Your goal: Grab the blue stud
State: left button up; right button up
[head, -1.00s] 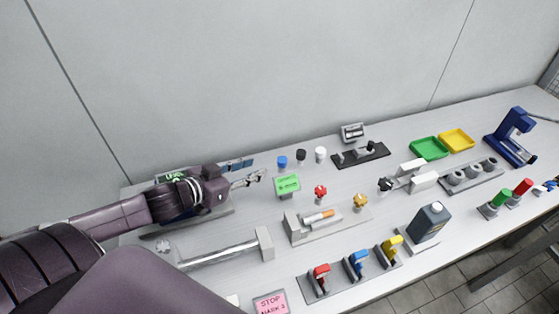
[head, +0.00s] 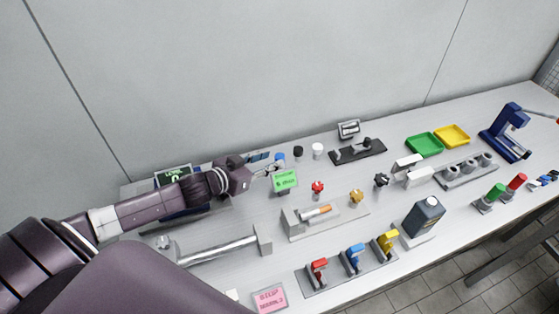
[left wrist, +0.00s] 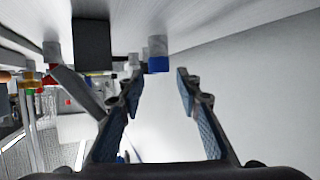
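The blue stud (head: 280,157) stands near the back of the table, left of a black stud and a white stud. My left gripper (head: 270,169) is just in front and to the left of it, partly covering it in the head view. In the left wrist view, which is upside down, the blue stud shows as a grey post with a blue cap (left wrist: 158,64). It lies ahead of the gap between the open fingers (left wrist: 160,80); I cannot tell whether they touch it. The left gripper is empty. My right gripper is not in view.
The black stud (head: 298,151) and white stud (head: 317,150) are to the right. A red knob (head: 318,187) and a grey fixture (head: 292,222) are nearer the front. The wall runs behind the table.

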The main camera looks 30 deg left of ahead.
aim_at(277, 158)
pick_arm(q)
jog(key=shift+x, duration=1.85)
jog(key=shift+s+f, duration=0.1)
jog(key=shift+c, duration=0.7)
grip_shut()
